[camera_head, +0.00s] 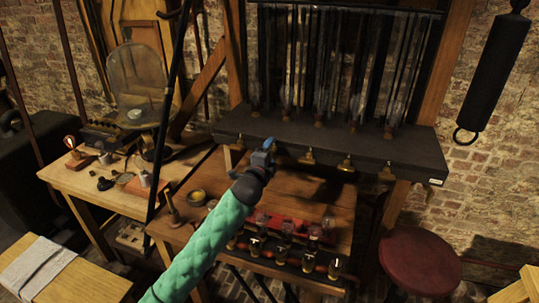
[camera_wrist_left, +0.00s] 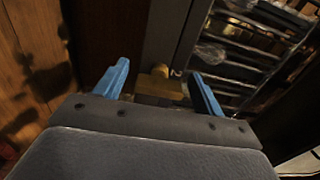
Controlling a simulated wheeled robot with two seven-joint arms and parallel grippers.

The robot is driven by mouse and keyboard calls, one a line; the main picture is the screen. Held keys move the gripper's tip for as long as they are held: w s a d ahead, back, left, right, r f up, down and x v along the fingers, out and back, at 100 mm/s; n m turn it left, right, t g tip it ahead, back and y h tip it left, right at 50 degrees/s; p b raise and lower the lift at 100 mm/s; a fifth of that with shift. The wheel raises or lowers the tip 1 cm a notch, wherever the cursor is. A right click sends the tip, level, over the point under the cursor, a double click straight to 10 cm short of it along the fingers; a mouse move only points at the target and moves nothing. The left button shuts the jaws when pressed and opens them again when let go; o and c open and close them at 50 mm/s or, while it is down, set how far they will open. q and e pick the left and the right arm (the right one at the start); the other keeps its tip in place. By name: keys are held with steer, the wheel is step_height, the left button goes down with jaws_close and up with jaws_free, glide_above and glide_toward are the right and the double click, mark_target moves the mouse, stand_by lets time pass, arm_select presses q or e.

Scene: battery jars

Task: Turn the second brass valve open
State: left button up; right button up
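A row of brass valves hangs along the front edge of a dark shelf (camera_head: 405,158). The leftmost valve (camera_head: 237,144) is left of my gripper, and a further valve (camera_head: 308,157) is right of it. My left gripper (camera_head: 267,147) is at the shelf's front edge, at the second place from the left, and hides what is there. In the left wrist view my left gripper (camera_wrist_left: 160,70) is open, with its blue fingers apart on either side of a brass valve (camera_wrist_left: 158,86). Contact cannot be made out. My right gripper is not in view.
Glass tubes (camera_head: 320,60) stand on the shelf. A wooden table (camera_head: 325,190) below holds a red rack with jars (camera_head: 287,229). A side table (camera_head: 85,180) with small items is at left, a red stool (camera_head: 420,260) at right. A dark cylinder (camera_head: 492,70) hangs at right.

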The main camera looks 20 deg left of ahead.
arm_select(q)
steer(key=shift+s, duration=0.25)
steer(key=s+b, duration=0.3)
steer(key=s, duration=0.4)
steer(key=shift+s, duration=0.15)
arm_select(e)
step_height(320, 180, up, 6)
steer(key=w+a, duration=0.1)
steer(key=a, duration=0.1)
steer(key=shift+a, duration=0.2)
arm_select(q)
steer(key=shift+a+f, duration=0.1)
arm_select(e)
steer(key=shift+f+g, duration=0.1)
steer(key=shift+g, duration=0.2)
